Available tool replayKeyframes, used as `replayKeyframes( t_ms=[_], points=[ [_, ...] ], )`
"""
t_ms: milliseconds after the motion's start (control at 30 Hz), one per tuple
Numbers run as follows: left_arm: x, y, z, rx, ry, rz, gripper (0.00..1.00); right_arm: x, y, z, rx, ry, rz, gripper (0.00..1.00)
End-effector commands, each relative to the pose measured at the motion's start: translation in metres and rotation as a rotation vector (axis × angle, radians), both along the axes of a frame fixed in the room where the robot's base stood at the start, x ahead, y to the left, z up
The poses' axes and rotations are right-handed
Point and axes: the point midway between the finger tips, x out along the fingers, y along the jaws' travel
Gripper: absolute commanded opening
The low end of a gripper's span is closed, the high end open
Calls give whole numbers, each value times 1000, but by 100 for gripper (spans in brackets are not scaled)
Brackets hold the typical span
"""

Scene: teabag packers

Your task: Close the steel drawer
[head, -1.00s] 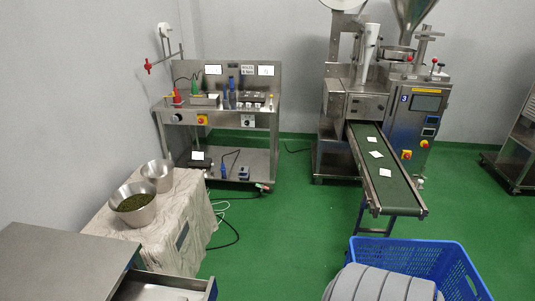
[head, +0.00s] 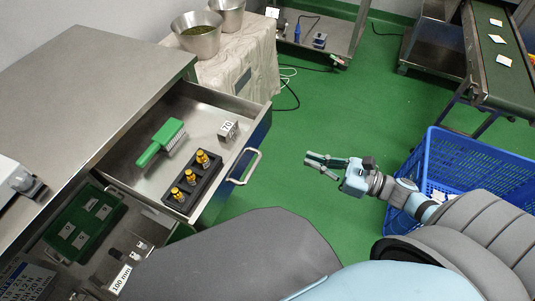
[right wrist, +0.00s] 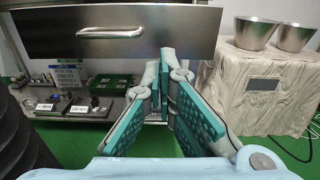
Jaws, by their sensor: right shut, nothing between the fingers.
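The steel drawer (head: 205,111) stands pulled out from the steel cabinet (head: 95,70) in the head view. Inside it lie a green brush (head: 160,143), a small white-labelled block (head: 228,131) and a black holder with gold-topped pieces (head: 191,181). The drawer's bar handle (head: 246,166) is on its front, and it shows in the right wrist view (right wrist: 110,33). My right gripper (head: 314,164) is to the right of the handle, apart from it, over the green floor. Its fingers (right wrist: 163,55) are together and empty, below and right of the handle. My left gripper is not visible.
A blue crate (head: 455,165) stands at the right, close to my right arm. A cloth-covered stand with steel bowls (head: 200,36) is behind the drawer. Lower shelf items, including a green case (head: 82,222), sit under the drawer. Green floor is clear before the handle.

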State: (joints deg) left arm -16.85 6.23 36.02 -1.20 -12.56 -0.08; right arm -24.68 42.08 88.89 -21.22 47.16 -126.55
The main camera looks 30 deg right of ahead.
Motion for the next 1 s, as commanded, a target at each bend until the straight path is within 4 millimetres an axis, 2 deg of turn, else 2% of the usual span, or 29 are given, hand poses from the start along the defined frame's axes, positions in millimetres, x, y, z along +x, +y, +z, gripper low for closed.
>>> replayKeyframes(
  t_ms=[233, 600, 733, 1000],
  points=[
    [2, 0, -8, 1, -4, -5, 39, 35, 28, 3, 6, -3, -7, 0],
    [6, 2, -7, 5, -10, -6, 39, 92, 74, 5, 8, 3, -11, 0],
    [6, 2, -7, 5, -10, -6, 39, 101, 81, 4, 8, 5, -11, 0],
    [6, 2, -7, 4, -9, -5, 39, 103, 84, 3, 6, 6, -10, 0]
  ],
)
